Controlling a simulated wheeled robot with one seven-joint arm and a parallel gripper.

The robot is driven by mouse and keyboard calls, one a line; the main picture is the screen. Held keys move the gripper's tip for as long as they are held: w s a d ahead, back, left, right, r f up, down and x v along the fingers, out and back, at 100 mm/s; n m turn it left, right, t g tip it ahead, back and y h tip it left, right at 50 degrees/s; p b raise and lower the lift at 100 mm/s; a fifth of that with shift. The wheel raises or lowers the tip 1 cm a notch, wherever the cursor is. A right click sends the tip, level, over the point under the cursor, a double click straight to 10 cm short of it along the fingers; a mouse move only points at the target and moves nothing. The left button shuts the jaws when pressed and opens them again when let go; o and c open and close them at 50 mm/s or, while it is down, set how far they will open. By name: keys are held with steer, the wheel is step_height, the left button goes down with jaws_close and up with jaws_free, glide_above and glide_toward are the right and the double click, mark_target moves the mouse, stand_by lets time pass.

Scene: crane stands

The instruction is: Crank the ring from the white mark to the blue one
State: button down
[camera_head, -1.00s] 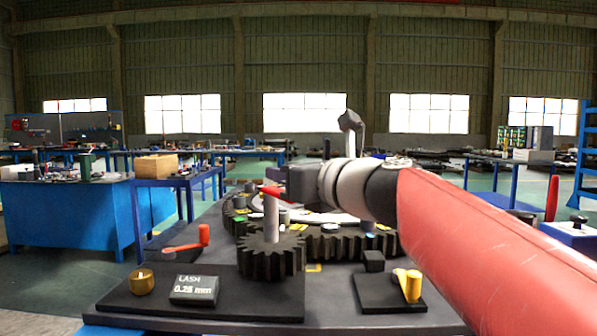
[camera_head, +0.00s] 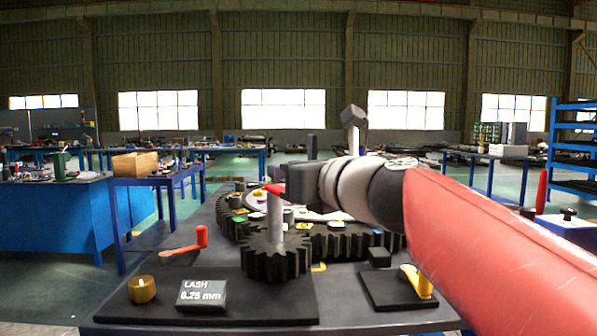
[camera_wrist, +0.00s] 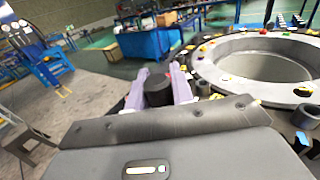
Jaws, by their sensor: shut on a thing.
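The dark toothed ring (camera_head: 345,244) lies flat on the bench, with small coloured marks around its top. A white mark (camera_head: 336,225) and a blue mark (camera_head: 377,233) show on its near right side. In front of it, a dark pinion (camera_head: 275,261) meshes with the ring and carries an upright grey shaft (camera_head: 275,220). A red crank arm (camera_head: 272,188) sits on top of the shaft. My gripper (camera_wrist: 158,88) is shut on a dark round crank handle (camera_wrist: 158,93), its pale fingers on either side. In the head view the hold is hidden behind my wrist.
A black plate holds a brass knob (camera_head: 142,289) and a "LASH 0.25 mm" block (camera_head: 201,295). A red-orange lever (camera_head: 187,246) lies at left, and a yellow lever (camera_head: 417,281) stands at right beside a dark block (camera_head: 379,257). Free floor lies left of the bench.

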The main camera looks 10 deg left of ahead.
steer(key=shift+s+a+r, duration=0.15)
steer(key=shift+a+r, duration=0.05)
steer(key=shift+r, duration=0.05)
stand_by(0.7)
steer(key=c, duration=1.3)
jaws_free()
steer(key=shift+a, duration=0.1)
steer(key=shift+o, duration=0.5)
steer(key=shift+f, duration=0.15)
steer(key=shift+d, duration=0.2)
steer(key=v, duration=0.7)
steer(key=shift+s+d+b, duration=0.2)
steer(key=shift+b, duration=0.15)
